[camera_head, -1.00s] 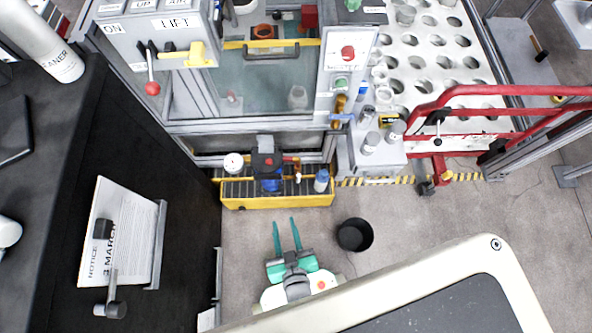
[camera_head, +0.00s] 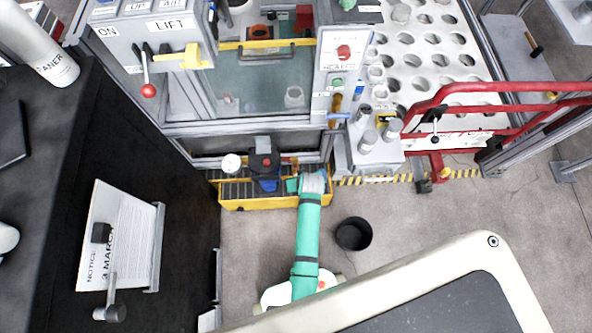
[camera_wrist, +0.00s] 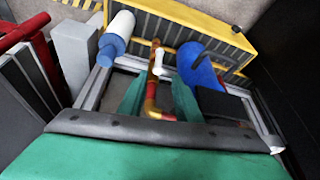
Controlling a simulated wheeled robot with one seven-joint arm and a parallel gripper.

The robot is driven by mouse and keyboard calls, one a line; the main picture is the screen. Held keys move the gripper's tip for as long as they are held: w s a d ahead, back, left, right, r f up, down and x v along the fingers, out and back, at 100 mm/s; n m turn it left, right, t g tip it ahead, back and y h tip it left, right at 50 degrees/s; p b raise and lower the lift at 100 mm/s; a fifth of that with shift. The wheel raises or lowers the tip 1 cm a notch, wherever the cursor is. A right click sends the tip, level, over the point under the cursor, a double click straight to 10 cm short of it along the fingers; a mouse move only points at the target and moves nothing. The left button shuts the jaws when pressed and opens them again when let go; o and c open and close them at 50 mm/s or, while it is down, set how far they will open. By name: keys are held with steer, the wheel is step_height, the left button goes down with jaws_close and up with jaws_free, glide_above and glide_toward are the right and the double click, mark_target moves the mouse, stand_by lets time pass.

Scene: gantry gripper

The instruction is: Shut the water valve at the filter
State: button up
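The water valve shows in the wrist view as a small white lever (camera_wrist: 160,63) beside an upright copper pipe (camera_wrist: 152,90) with red and brass fittings. The blue filter (camera_wrist: 198,68) stands just right of it; in the head view the filter (camera_head: 265,184) sits under a black cap in a yellow-edged tray. My gripper (camera_wrist: 160,80) is open, its two green fingers on either side of the pipe, tips close to the white lever. I cannot tell whether they touch it. In the head view my arm covers the valve, and my gripper (camera_head: 295,185) is over the tray's right part.
The yellow tray (camera_head: 235,204) stands on the floor before the glazed cabinet. A white-topped blue bottle (camera_wrist: 118,32) is left of the fingers in the wrist view. A black bucket (camera_head: 354,234) stands right of my arm. A dark bench (camera_head: 130,150) is at left.

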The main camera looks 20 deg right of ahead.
steer(key=x, duration=0.9)
steer(key=shift+w+d+f, duration=0.2)
steer(key=shift+w+d, duration=0.05)
steer(key=shift+w, duration=0.05)
steer(key=shift+w+a+f, duration=0.1)
steer(key=shift+f, duration=0.6)
jaws_close()
